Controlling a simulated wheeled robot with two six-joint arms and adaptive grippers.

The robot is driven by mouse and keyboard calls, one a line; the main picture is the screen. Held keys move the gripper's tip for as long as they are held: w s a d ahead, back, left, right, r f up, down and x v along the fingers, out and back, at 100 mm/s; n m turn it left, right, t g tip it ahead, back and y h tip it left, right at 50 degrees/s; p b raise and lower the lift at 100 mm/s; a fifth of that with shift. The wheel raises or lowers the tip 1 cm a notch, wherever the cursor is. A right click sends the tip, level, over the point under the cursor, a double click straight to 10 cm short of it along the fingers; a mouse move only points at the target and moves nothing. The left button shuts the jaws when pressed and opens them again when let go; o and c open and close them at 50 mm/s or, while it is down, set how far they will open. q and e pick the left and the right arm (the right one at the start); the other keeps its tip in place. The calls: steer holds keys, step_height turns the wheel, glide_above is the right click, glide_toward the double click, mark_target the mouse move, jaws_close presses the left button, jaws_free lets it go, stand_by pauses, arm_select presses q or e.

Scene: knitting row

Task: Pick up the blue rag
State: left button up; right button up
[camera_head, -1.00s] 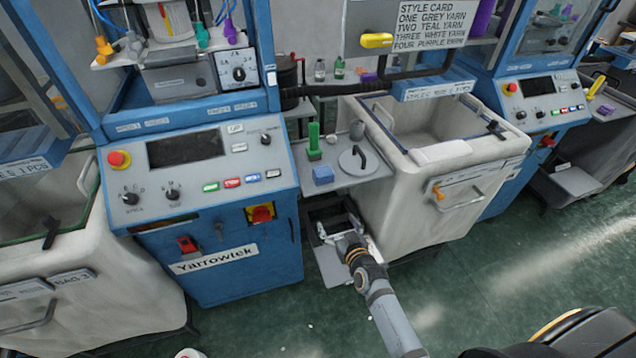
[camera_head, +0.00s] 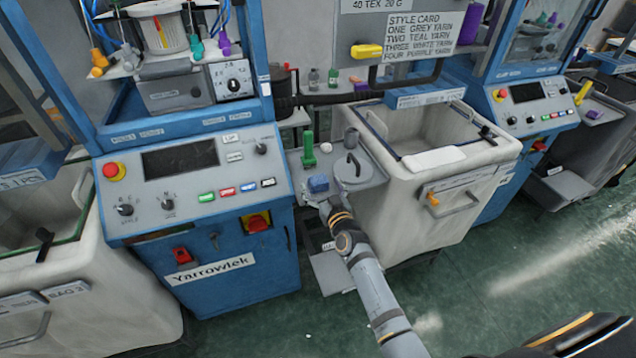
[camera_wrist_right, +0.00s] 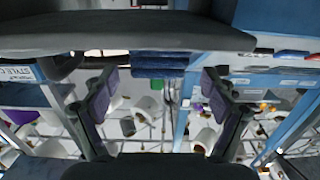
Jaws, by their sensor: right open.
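The blue rag (camera_head: 318,184) is a small folded block on the front of the grey shelf between the blue machine and the white bin. My right gripper (camera_head: 328,204) is just in front of and below it in the head view; its fingers are small there. In the right wrist view my right gripper (camera_wrist_right: 163,92) is open, its two fingers wide apart. A ribbed blue strip (camera_wrist_right: 160,62), which looks like the rag, shows between and beyond the fingertips. I cannot tell whether the fingers touch it. My left gripper is not in view.
On the grey shelf (camera_head: 372,180) stand a green upright piece (camera_head: 309,150) behind the rag and a round lid with a black handle (camera_head: 353,169) to its right. The white bin (camera_head: 400,212) is close on the right, the blue machine (camera_head: 225,265) on the left.

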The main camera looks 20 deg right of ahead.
mark_target(316, 175)
steer(key=w, duration=0.3)
steer(key=shift+w+f, duration=0.1)
steer(key=shift+f, duration=0.1)
steer(key=shift+r, duration=0.1)
steer(key=shift+c, duration=1.2)
steer(key=c, duration=0.8)
steer(key=shift+r, duration=0.15)
